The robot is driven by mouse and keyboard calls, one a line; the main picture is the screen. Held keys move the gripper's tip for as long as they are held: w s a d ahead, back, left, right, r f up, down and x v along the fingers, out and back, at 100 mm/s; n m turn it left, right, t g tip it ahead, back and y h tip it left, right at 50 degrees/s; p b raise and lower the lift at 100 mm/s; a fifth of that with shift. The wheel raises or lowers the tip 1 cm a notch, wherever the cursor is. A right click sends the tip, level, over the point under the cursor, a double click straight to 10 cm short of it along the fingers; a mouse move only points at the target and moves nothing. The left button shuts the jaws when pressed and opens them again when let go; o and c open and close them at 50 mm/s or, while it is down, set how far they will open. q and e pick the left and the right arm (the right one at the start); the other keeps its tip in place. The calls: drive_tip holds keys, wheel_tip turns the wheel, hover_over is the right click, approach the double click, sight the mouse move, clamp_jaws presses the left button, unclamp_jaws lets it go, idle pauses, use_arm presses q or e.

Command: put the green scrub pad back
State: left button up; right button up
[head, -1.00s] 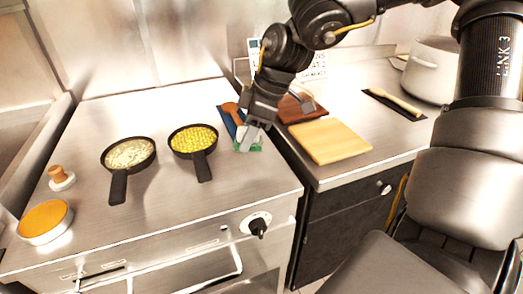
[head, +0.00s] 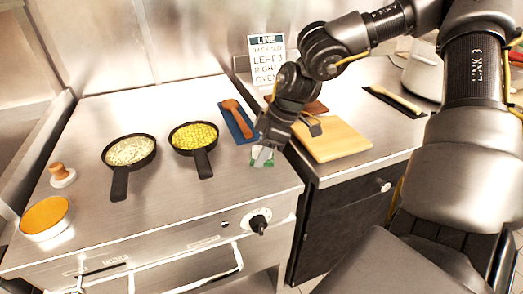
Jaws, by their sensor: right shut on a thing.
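The green scrub pad (head: 269,163) is at the right front part of the steel top, mostly hidden under my right gripper (head: 263,157). Only its green edges show around the fingertips. My right gripper is shut on the pad, pointing down. I cannot tell whether the pad touches the steel or is slightly above it. A blue mat (head: 236,121) with a brown wooden spoon (head: 238,117) on it lies just behind and to the left of the gripper. My left gripper is not in view.
Two black pans, one with pale food (head: 128,151) and one with yellow food (head: 193,137), stand left of the gripper. A light wooden board (head: 331,139) lies on the right counter, across a gap. A sign (head: 267,60) stands behind. The steel's front middle is clear.

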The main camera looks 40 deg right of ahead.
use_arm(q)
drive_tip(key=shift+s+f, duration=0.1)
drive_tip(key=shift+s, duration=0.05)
use_arm(e)
drive_tip(key=o, duration=0.9)
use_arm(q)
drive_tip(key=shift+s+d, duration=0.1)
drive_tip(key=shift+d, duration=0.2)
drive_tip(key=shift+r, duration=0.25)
use_arm(e)
drive_tip(key=shift+d+r, duration=0.1)
drive_tip(key=shift+r, duration=0.3)
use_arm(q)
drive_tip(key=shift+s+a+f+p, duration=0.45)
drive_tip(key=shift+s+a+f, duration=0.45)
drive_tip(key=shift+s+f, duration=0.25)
use_arm(e)
drive_tip(key=v, duration=1.1)
drive_tip(key=shift+s+d+r, duration=0.1)
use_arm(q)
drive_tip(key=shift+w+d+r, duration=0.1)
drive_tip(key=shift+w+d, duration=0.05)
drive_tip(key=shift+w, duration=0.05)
